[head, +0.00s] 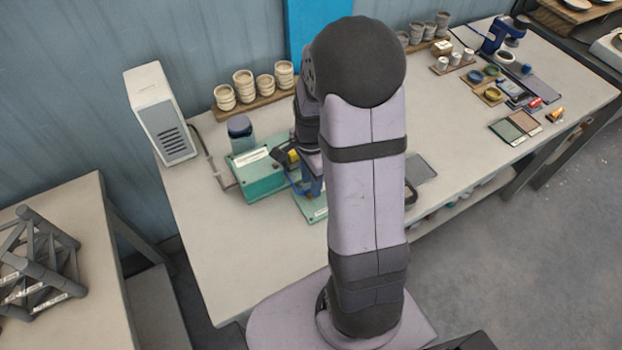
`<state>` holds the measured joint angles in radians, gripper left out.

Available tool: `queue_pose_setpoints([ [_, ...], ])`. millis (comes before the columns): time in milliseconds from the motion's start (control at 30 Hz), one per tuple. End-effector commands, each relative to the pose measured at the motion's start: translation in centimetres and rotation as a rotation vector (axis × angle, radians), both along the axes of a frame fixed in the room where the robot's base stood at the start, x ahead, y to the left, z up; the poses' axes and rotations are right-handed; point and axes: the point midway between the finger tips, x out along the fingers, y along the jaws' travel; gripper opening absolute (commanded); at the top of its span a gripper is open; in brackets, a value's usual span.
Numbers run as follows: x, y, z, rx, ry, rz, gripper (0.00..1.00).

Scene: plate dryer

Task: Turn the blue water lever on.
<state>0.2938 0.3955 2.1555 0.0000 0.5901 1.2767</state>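A teal box-shaped unit (262,184) with a white label stands on the bench left of my arm. A dark blue cylinder (239,128) stands behind it. A blue part (315,187) shows beside my arm over a second teal base (312,209); it may be the water lever, but most of it is hidden. My gripper (287,157) is at the right end of the teal unit, beside a small yellow part (293,156). My arm hides much of this area, so I cannot tell whether the fingers are open or touch anything.
A white vented box (160,110) stands at the bench's left end, with a hose to the teal unit. Stacked cups stand on a wooden board (255,104) behind. Blue equipment (497,35) and small tools fill the right end. The front left bench (232,260) is clear.

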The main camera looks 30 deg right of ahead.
Motion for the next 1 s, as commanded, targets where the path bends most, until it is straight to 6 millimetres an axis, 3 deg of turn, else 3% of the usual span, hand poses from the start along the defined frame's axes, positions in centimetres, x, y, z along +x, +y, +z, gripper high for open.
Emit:
queue_pose_setpoints([
  [267,-0.02,0.0,-0.18,0.0,0.001,0.0,0.3],
  [400,-0.02,0.0,-0.16,0.0,0.001,0.0,0.02],
  [433,-0.02,0.0,-0.16,0.0,0.001,0.0,0.0],
  [1000,-0.01,-0.01,-0.08,0.0,0.001,0.116,0.0],
])
